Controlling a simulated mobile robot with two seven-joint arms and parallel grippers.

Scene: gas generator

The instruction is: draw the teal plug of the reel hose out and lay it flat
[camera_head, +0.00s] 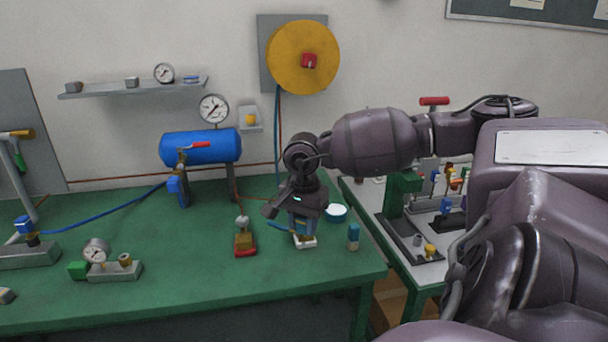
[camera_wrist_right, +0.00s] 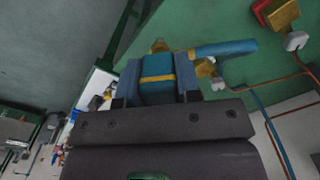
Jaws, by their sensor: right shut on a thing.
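My right gripper (camera_head: 301,226) points down over the front right part of the green table. It is shut on a teal plug with a yellow band, which shows between the fingers in the right wrist view (camera_wrist_right: 157,75). A teal tube-like piece (camera_wrist_right: 224,48) sticks out beside the plug. A small brass and white fitting (camera_head: 305,241) sits just below the fingers; I cannot tell whether the plug is still seated in it. The yellow hose reel (camera_head: 290,58) hangs on the wall, with a teal hose (camera_head: 278,135) running down from it. My left gripper is not in view.
A red-based brass fitting (camera_head: 244,243) stands left of the gripper, and a small blue block (camera_head: 353,237) stands right of it. The blue tank (camera_head: 201,148) stands at the back. The front middle of the green table (camera_head: 190,295) is clear.

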